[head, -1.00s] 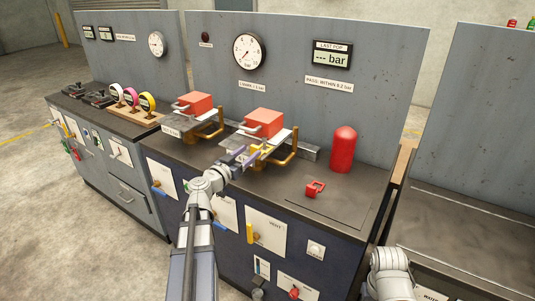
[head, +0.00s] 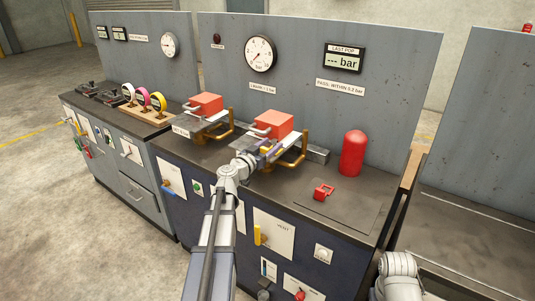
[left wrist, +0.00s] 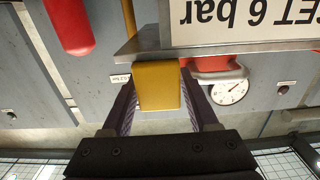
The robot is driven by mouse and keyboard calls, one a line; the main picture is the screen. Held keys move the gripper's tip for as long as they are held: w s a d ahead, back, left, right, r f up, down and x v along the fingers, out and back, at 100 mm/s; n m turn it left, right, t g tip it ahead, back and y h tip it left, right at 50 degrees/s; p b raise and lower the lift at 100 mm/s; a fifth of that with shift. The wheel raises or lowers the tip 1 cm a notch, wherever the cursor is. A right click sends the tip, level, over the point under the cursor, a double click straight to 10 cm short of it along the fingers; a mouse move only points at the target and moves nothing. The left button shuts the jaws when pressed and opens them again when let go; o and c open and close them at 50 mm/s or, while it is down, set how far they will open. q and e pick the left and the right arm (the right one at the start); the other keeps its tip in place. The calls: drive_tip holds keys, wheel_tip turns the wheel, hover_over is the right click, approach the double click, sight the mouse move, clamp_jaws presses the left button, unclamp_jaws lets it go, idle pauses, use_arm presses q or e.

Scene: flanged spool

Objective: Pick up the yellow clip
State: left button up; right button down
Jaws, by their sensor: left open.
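The yellow clip (left wrist: 157,87) shows as a blocky yellow piece at the edge of a grey plate (left wrist: 146,44) in the left wrist view. In the head view the clip (head: 266,149) is small and partly hidden by my gripper, below the nearer red block (head: 274,124). My left gripper (left wrist: 160,105) is open, with one dark finger on each side of the clip. A gap shows at the right finger; contact at the left finger is unclear. My left gripper (head: 262,158) reaches the front of that fixture in the head view. My right gripper is out of view.
A brass pipe (head: 296,156) bends close to the right of the clip. A second red-block fixture (head: 206,103) stands to the left. A red cylinder (head: 352,153) and a small red part (head: 322,191) are on the bench to the right. The back panel (head: 300,90) rises behind.

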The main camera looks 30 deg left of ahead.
use_arm(q)
drive_tip(key=shift+w, duration=0.3)
drive_tip(key=shift+s, duration=0.1)
clamp_jaws()
drive_tip(key=shift+r, duration=0.15)
wheel_tip(320, 180, up, 10)
drive_tip(key=p, duration=1)
